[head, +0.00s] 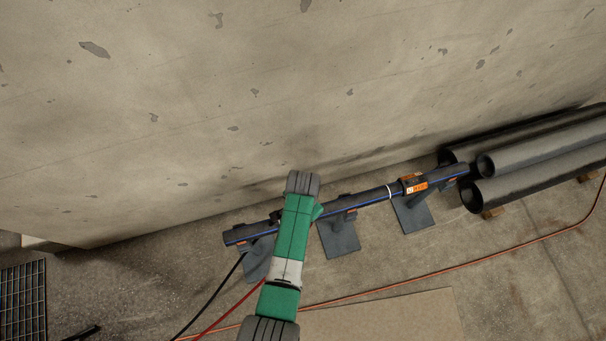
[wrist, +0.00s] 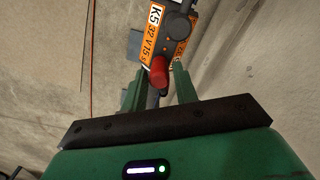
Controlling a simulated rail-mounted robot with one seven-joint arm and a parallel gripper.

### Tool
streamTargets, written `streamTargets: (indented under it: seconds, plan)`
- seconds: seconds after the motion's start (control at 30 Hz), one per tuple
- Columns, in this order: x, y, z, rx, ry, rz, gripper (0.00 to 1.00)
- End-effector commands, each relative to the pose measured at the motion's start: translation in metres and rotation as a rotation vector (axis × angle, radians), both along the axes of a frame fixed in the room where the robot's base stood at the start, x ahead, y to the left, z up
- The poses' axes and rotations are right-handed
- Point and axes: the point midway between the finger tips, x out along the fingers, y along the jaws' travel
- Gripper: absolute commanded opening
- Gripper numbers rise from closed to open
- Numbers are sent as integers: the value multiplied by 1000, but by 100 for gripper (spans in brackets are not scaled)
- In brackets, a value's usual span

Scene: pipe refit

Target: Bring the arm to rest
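My arm (head: 292,230), green and white with grey joint caps, reaches over the pipe in the head view and hides part of it. My gripper (wrist: 160,78) shows in the wrist view with its two green fingers apart. An orange-labelled fitting (wrist: 157,18) with dark round parts lies beyond the fingers. Its red knob (wrist: 159,72) appears between the fingertips, with no clear contact on either side. I cannot tell the depth between knob and fingertips. In the head view the gripper's fingers are not visible.
A dark blue-striped pipe (head: 365,199) rests on several grey stands (head: 338,238) along the concrete wall (head: 200,110). An orange coupling (head: 414,184) sits near its right end. Large black pipes (head: 545,165) lie at right. Red hose (head: 480,261) crosses the floor. A wire grid (head: 22,300) stands at lower left.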

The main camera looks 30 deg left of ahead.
Motion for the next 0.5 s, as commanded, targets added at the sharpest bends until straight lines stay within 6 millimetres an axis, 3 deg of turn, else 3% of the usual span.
streamTargets:
  seconds: [0.07, 0.27, 0.33, 0.5]
  plan:
    - [0, 0, 0, 0, 0, 0, 46]
    - [0, 0, 0, 0, 0, 0, 46]
    - [0, 0, 0, 0, 0, 0, 53]
    - [0, 0, 0, 0, 0, 0, 53]
